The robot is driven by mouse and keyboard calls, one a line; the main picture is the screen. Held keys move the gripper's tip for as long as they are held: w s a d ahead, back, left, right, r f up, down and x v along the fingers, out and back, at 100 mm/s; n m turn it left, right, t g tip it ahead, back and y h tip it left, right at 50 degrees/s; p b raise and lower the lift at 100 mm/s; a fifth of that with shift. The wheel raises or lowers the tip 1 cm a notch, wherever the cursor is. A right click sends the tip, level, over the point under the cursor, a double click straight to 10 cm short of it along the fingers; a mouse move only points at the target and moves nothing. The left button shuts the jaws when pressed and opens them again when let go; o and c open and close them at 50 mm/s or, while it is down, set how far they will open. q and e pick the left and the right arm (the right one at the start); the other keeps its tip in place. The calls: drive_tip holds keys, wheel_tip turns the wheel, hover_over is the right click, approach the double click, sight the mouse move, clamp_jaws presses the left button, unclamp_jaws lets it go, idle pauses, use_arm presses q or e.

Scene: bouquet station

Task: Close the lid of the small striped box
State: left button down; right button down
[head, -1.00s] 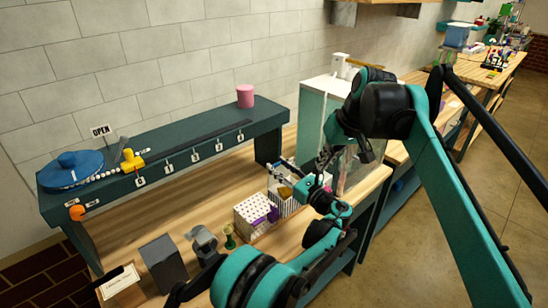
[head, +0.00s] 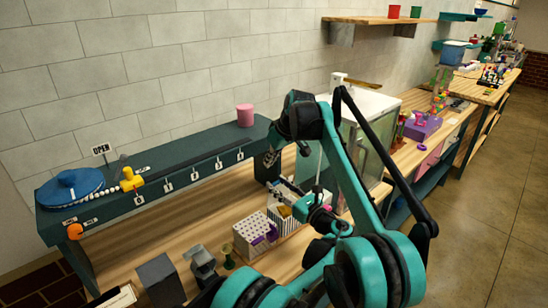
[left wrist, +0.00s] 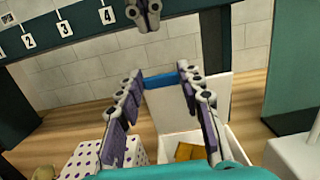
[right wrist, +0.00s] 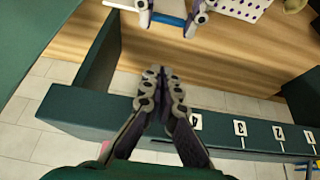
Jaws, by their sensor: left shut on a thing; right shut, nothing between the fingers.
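The small striped box (head: 279,224) stands on the bench, open, with a gold thing (left wrist: 185,152) inside. Its pale lid (left wrist: 190,108) stands up at the back, with a blue strip (left wrist: 162,81) along its top edge. My left gripper (left wrist: 163,88) is shut on the lid, with its fingers at either side of the blue strip; the blue strip also shows between them in the right wrist view (right wrist: 170,19). My right gripper (right wrist: 160,80) is shut and empty, behind the lid and apart from it; it also shows in the left wrist view (left wrist: 145,12).
A dotted box (head: 249,238) with purple on it stands left of the striped box. A dark green raised shelf (head: 200,154) with numbered tags runs behind. A glass-sided cabinet (head: 375,135) stands to the right. Bare bench lies between boxes and shelf.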

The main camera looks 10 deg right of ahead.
sight(274, 184)
use_arm(q)
drive_tip(key=shift+f, duration=0.15)
use_arm(e)
drive_tip(key=f, duration=0.5)
drive_tip(key=shift+s+d, duration=0.35)
drive_tip(key=shift+s, duration=0.05)
drive_tip(key=shift+s+d+f, duration=0.1)
drive_tip(key=shift+s+d, duration=0.05)
drive_tip(key=shift+s, duration=0.1)
